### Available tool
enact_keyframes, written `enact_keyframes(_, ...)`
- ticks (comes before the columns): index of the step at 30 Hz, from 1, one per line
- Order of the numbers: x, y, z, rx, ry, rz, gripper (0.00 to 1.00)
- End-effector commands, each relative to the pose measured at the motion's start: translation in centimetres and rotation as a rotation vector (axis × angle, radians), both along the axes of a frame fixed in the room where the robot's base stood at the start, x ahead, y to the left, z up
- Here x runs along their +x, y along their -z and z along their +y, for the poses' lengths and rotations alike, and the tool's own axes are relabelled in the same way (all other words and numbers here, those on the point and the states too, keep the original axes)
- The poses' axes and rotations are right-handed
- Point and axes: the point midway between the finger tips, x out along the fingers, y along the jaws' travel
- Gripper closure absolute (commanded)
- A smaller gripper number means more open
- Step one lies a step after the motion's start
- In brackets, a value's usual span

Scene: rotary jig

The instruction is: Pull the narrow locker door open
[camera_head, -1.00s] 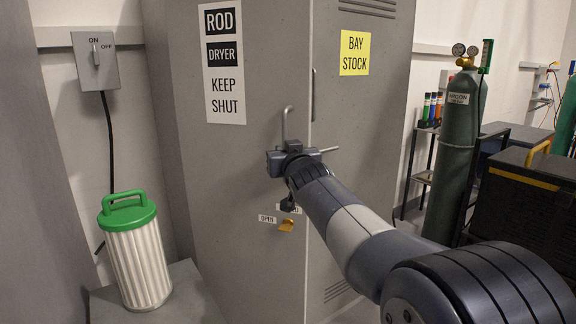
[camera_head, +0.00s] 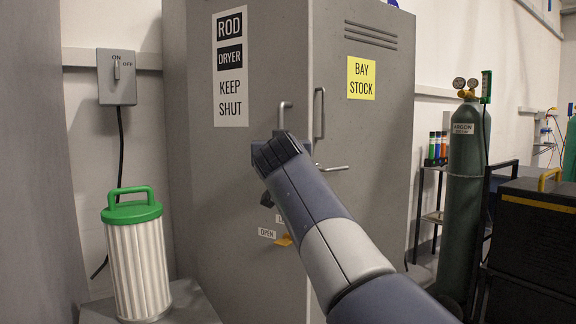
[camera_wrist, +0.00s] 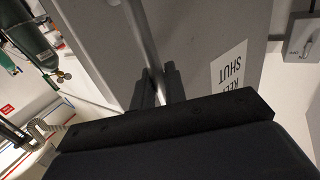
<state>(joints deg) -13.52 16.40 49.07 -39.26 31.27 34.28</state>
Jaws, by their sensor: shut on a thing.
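The grey locker shows two panels side by side. The left door (camera_head: 207,165) bears the ROD DRYER KEEP SHUT sign, and the right door (camera_head: 385,140) bears a yellow BAY STOCK sign. I cannot tell which is the narrow one. A vertical bar handle (camera_head: 285,112) stands on the left door, and another handle (camera_head: 320,112) is by the seam. My gripper (camera_head: 266,153) is at the left door's handle. In the wrist view the fingers (camera_wrist: 160,85) are shut around a grey bar (camera_wrist: 147,40), beside the KEEP SHUT sign. No clear door gap shows.
A lever (camera_head: 332,168) sticks out right of my gripper. A white ribbed canister with a green lid (camera_head: 137,255) stands at lower left, under a wall switch (camera_head: 116,78). An argon cylinder (camera_head: 465,200) and a dark chest (camera_head: 530,240) stand at right.

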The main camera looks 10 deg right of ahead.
Motion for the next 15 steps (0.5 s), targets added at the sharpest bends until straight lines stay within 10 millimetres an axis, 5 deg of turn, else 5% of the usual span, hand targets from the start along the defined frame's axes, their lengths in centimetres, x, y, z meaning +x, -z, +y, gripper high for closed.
enact_keyframes(15, -2.4, 0.1, 3.7, 0.005, 0.092, -0.009, 1.00)
